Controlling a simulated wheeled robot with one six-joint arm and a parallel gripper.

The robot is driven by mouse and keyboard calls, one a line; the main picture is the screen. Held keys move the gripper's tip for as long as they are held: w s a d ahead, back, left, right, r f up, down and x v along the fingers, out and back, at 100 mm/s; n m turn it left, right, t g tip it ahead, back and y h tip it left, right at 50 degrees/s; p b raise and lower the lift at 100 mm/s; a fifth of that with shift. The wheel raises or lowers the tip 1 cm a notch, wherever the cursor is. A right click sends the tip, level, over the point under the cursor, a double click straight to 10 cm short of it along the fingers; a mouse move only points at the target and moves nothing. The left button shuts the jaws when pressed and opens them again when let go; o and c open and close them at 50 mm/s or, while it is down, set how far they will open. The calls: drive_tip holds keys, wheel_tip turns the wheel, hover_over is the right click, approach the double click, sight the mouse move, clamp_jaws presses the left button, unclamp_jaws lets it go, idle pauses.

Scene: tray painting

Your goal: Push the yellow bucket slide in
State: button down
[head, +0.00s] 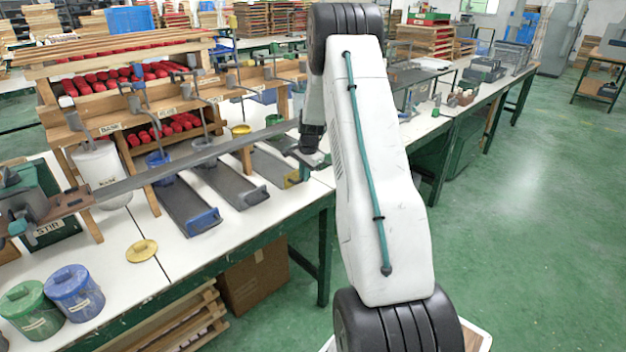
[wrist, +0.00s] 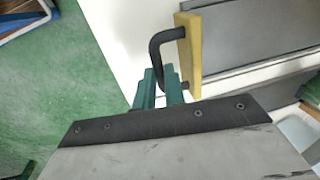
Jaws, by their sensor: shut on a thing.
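The yellow bucket slide is a long grey tray (head: 268,163) with a yellow front plate (head: 291,179), sticking out of the rack over the white table. In the wrist view its yellow front plate (wrist: 188,58) carries a dark bent handle (wrist: 156,48). My gripper (head: 318,161) is at the front end of this slide, partly hidden by my arm in the head view. In the wrist view my teal fingers (wrist: 158,88) are shut on the handle, and their exact contact is partly hidden. A yellow-rimmed bucket (head: 240,131) stands behind, at the rack.
Slides with blue (head: 204,221) and grey (head: 257,195) fronts stick out to the left. A white bucket (head: 98,168) stands by the rack. A yellow lid (head: 141,250), a green bucket (head: 29,313) and a blue bucket (head: 74,294) are near the front edge. Open green floor lies right.

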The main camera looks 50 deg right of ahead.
drive_tip(key=shift+w+r, duration=0.1)
drive_tip(key=shift+w, duration=0.4)
drive_tip(key=c, duration=1.5)
unclamp_jaws()
drive_tip(key=r, duration=0.2)
drive_tip(key=s+r, duration=0.1)
drive_tip(key=r, duration=0.4)
drive_tip(key=shift+s+r, duration=0.2)
drive_tip(key=shift+r, duration=0.1)
